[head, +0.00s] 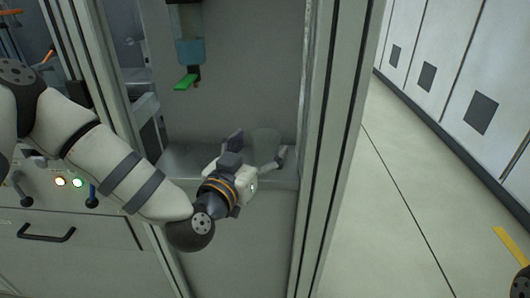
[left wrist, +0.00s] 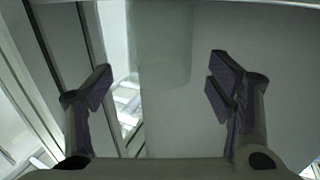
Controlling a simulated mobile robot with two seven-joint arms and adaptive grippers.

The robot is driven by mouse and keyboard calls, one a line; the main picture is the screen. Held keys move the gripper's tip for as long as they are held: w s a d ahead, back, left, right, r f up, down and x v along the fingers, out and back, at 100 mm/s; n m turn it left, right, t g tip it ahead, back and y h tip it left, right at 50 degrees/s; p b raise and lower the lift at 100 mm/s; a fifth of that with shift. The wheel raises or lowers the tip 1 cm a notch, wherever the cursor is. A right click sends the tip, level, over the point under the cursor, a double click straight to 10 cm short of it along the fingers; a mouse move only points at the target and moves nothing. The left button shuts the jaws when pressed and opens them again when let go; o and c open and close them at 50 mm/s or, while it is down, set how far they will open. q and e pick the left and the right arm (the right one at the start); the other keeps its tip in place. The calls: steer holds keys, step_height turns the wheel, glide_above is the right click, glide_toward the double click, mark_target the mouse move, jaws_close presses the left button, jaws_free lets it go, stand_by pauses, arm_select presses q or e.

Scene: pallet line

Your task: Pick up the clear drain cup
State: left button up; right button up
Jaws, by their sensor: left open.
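The clear drain cup (head: 265,141) is a faint, see-through grey cup on a ledge inside the cabinet bay. In the left wrist view the cup (left wrist: 165,45) shows as a pale translucent cylinder at the top middle, cut off by the frame edge. My left gripper (head: 259,149) is open and reaches into the bay, with its fingers to either side of the cup in the head view. In the left wrist view the gripper (left wrist: 161,84) has nothing between its pads; the cup lies just beyond them. I cannot tell whether anything touches.
A dispenser with a green tip (head: 185,82) hangs above the ledge (head: 185,160). An upright frame post (head: 333,150) stands close to the right of my gripper. A control panel with lit buttons (head: 68,183) is at the left. Open floor lies at the right.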

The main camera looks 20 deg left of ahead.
mark_target(259, 151)
arm_select(q)
steer(key=w, duration=0.1)
steer(key=w+f, duration=0.1)
steer(key=w, duration=0.1)
steer(key=shift+d, duration=0.2)
steer(key=shift+w+r, duration=0.1)
steer(key=shift+w, duration=0.2)
steer(key=c, duration=1.2)
steer(key=shift+o, duration=0.2)
